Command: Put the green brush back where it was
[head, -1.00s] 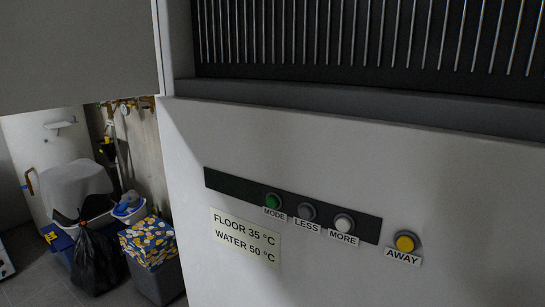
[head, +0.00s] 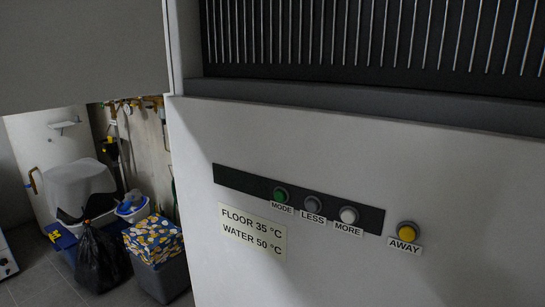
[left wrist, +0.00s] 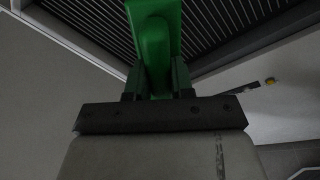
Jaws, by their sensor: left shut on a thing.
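The green brush (left wrist: 154,40) shows in the left wrist view, upright in the picture at top centre, its upper end cut off by the frame edge. My left gripper (left wrist: 156,82) is shut on its narrower lower part. The brush is in front of a dark ribbed grille in that view. Neither gripper shows in the head view. A thin green strip (head: 174,198) shows at the edge of the white cabinet in the head view; I cannot tell what it is.
A white cabinet (head: 330,280) with a button panel (head: 240,183) and ribbed grille (head: 370,35) fills the right. At left stand a black bag (head: 97,262), a grey bin with patterned cloth (head: 165,280) and a blue-white tub (head: 132,207). Some floor (head: 35,270) is bare.

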